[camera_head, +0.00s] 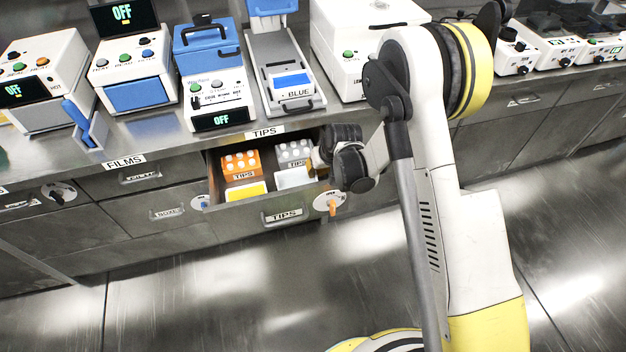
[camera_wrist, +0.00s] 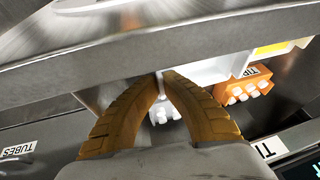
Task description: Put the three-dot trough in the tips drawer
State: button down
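The tips drawer (camera_head: 284,217) is pulled open under the counter. A white trough (camera_head: 293,178) is inside its front right part, just behind the drawer front. It also shows in the wrist view (camera_wrist: 212,67), right at the fingertips. No dots can be made out on it. My gripper (camera_head: 322,158) reaches into the drawer from the right. In the wrist view its two brown fingers (camera_wrist: 165,74) nearly meet at the tips, at the near end of the white trough, and seem to pinch its thin wall. The exact contact is partly hidden.
In the drawer, an orange tip box (camera_head: 241,165) stands at the back left, a grey tip box (camera_head: 294,152) with white tips at the back right, and a yellow-filled container (camera_head: 245,190) at the front left. The drawer's metal front lies close to my fingers. Instruments crowd the counter above.

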notch_tip(320, 180, down, 3)
jog(key=shift+r+b, duration=0.1)
jog(key=shift+b, duration=0.45)
jog(key=c, duration=1.9)
grip_release()
